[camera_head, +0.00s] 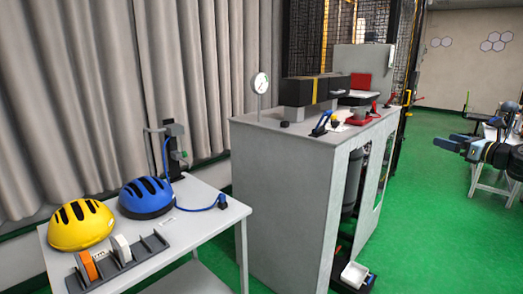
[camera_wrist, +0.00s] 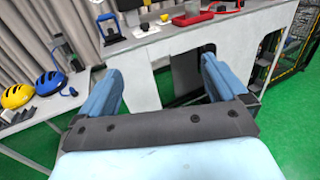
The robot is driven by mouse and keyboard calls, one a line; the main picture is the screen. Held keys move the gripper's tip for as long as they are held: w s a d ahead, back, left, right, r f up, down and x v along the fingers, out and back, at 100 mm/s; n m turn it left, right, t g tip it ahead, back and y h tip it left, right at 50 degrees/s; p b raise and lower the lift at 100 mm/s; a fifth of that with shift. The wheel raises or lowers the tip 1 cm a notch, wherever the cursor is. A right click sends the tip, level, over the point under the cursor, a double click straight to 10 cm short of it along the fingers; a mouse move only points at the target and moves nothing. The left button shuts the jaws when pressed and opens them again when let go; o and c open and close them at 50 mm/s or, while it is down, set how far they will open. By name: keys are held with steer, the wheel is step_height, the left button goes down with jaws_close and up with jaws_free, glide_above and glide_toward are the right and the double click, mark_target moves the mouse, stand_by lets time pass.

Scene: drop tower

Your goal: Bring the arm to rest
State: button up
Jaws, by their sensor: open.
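My gripper (camera_head: 458,144) shows at the right edge of the head view, held in the air over the green floor and away from the benches. In the wrist view my gripper (camera_wrist: 160,82) has its two blue fingers spread wide apart. Nothing is between them. The grey cabinet bench stands beyond the fingers in that view. Part of my dark arm shows behind the gripper at the right edge of the head view; the rest of it is out of frame.
A grey cabinet (camera_head: 290,165) carries a dial gauge (camera_head: 260,83), a black block and small tools. A white table (camera_head: 215,215) at the left holds a yellow helmet (camera_head: 80,225) and a blue helmet (camera_head: 145,197). Green floor (camera_head: 430,220) is clear between the cabinet and my gripper.

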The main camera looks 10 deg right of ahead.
steer(key=w+a+f+n+g+y, duration=0.1)
steer(key=w+a+f+n+g, duration=0.35)
steer(key=a, duration=0.65)
steer(key=w+a+f+n+g+y, duration=0.2)
steer(key=w+a+f+n+g, duration=0.3)
steer(key=a, duration=0.6)
steer(key=s+a+f+n+g+h, duration=0.2)
steer(key=a+f+n, duration=0.25)
steer(key=a, duration=0.45)
steer(key=s+a+f+n+g+h, duration=0.1)
steer(key=a+f+n+g, duration=0.2)
steer(key=a+f, duration=0.45)
steer(key=s+a+r+n+t+h, duration=0.1)
steer(key=s+a+r+n, duration=0.2)
steer(key=s, duration=0.7)
steer(key=s+a+r+n+t+h, duration=0.1)
steer(key=s+a+r+n+h, duration=0.1)
steer(key=s+a+r+n, duration=0.2)
steer(key=s+a+r+n+t+h, duration=0.1)
steer(key=s+a+r+n, duration=0.3)
steer(key=s+r+n, duration=0.4)
steer(key=shift+s+r+h, duration=0.6)
steer(key=shift+s+r, duration=2.6)
steer(key=shift+s, duration=1.6)
